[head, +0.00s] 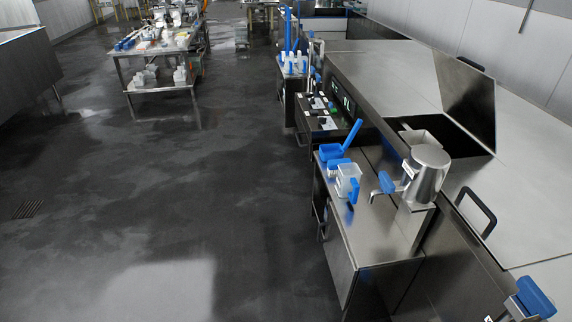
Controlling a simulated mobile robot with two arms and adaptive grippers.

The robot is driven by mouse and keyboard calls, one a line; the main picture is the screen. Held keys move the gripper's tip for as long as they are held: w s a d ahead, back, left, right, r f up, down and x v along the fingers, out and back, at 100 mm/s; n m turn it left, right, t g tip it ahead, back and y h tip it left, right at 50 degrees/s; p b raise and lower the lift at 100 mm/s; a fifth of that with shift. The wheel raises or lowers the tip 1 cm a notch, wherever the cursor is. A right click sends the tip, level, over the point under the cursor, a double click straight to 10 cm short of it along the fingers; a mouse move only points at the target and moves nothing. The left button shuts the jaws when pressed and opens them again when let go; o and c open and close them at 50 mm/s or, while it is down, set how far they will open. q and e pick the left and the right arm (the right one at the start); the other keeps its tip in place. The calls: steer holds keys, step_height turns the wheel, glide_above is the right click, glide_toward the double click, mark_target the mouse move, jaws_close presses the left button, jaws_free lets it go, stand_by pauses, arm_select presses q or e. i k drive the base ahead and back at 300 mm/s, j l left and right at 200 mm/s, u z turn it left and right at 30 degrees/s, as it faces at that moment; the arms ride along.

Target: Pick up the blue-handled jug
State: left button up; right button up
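A small clear-white jug (346,178) with a blue handle (353,191) stands on the steel side table at centre right. The handle faces the front right of the picture. Neither of my grippers shows in the head view, and nothing is seen touching the jug.
A blue scoop (334,150) lies just behind the jug. A steel pitcher (429,178) and a blue-topped fitting (387,183) are to its right. The side table (385,245) has a bare front. Large steel vats stand right. Open floor (150,220) lies left.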

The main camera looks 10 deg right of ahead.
mark_target(350, 185)
steer(key=i+j, duration=0.1)
steer(key=i, duration=0.6)
steer(key=i+j, duration=0.1)
steer(key=i, duration=0.6)
steer(key=i+j+z, duration=0.1)
steer(key=i+z, duration=0.2)
steer(key=z, duration=0.15)
steer(key=i+j+z, duration=0.2)
steer(key=z, duration=0.2)
steer(key=i+j+z, duration=0.25)
steer(key=z, duration=0.2)
steer(key=i+j+z, duration=0.2)
steer(key=j+z, duration=0.25)
steer(key=l, duration=0.1)
